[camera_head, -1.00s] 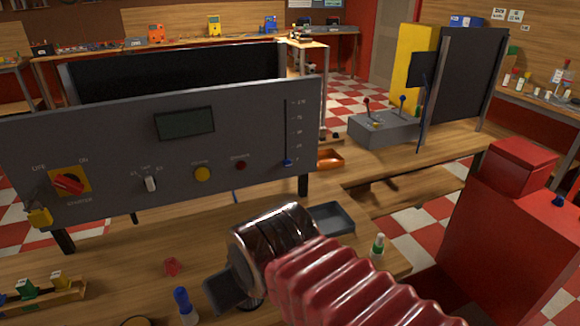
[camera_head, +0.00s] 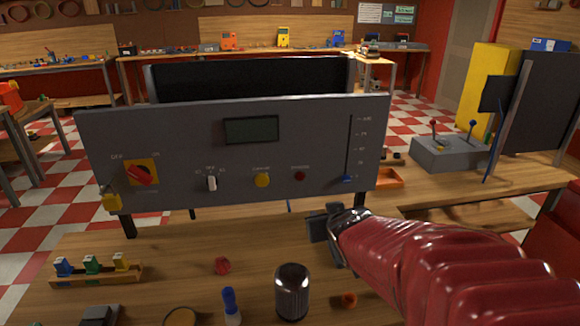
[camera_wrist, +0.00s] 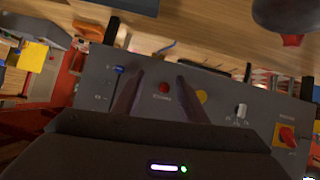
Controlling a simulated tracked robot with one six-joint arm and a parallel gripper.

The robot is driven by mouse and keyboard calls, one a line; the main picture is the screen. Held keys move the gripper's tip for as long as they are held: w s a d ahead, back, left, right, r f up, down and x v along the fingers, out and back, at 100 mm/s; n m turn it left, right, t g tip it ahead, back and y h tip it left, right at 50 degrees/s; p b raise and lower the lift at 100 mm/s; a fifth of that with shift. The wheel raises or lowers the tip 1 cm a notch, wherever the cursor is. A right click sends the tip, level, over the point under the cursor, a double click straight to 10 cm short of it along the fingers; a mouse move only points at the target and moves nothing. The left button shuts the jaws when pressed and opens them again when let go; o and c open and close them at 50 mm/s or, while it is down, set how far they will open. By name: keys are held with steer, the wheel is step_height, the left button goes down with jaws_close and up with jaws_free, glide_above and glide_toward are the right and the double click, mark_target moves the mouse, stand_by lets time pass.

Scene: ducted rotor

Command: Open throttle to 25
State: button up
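The grey control panel (camera_head: 110,160) stands on the bench. Its throttle is a vertical slot (camera_head: 351,140) at the right, with scale marks beside it too small to read surely. The blue throttle knob (camera_head: 347,179) sits at the bottom end of the slot. It also shows in the wrist view (camera_wrist: 119,69), left of the fingers. My gripper (camera_head: 318,222) is in front of the panel's lower right edge, below and left of the knob. In the wrist view my gripper (camera_wrist: 158,85) is open and empty, its fingers pointing at the panel around the red button (camera_wrist: 163,88).
The panel also carries a dark display (camera_head: 251,130), a yellow button (camera_head: 262,180), a white-tipped switch (camera_head: 211,183) and a red rotary switch (camera_head: 141,174). A dark cylinder (camera_head: 292,292) and a blue-capped bottle (camera_head: 231,306) stand on the bench in front. An orange tray (camera_head: 389,178) lies right of the panel.

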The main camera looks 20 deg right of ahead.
steer(key=d+f+t, duration=0.2)
steer(key=d+t, duration=0.1)
steer(key=d, duration=0.3)
steer(key=w+d+f+t, duration=0.1)
steer(key=d+t, duration=0.2)
steer(key=d, duration=0.4)
steer(key=shift+w+d+f+m+h, duration=0.25)
steer(key=shift+d+f+m+h, duration=0.05)
steer(key=shift+f+m+h, duration=0.1)
steer(key=shift+w, duration=0.1)
